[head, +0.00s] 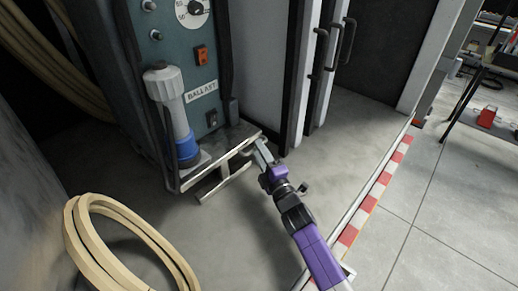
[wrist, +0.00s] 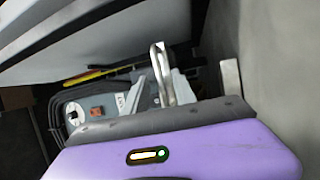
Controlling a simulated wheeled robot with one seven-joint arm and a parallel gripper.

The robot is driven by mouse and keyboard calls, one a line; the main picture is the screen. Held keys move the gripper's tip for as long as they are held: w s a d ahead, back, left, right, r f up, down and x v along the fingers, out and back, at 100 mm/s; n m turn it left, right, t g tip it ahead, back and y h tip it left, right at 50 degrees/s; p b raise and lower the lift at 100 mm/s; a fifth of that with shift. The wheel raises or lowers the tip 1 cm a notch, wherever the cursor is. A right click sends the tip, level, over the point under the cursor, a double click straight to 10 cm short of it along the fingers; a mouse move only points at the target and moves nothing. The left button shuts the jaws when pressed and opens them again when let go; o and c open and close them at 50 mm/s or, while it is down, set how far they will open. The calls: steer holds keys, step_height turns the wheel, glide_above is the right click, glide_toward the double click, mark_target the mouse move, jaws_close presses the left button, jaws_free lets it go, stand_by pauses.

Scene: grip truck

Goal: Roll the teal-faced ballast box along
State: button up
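The teal-faced ballast box (head: 172,48) stands upright at the upper left of the head view, with a "BALLAST" label, a dial and an orange switch. A pale metal frame (head: 222,160) runs along its foot. My gripper (head: 262,152) is at the right front corner of this frame. In the wrist view a metal loop (wrist: 162,72) passes between the two grey fingers (wrist: 160,88). I cannot tell whether the fingers press on it. The box's face also shows in the wrist view, with its dial (wrist: 75,121) and orange switch (wrist: 97,113).
A coiled cream hose (head: 84,235) lies at lower left. A dark cabinet door with handles (head: 334,45) stands right of the box. A red-and-white striped strip (head: 373,199) edges the floor at right. Bare floor (head: 330,150) lies between strip and box.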

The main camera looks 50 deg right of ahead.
steer(key=shift+w+d, duration=0.1)
steer(key=shift+w, duration=0.15)
jaws_close()
stand_by(1.4)
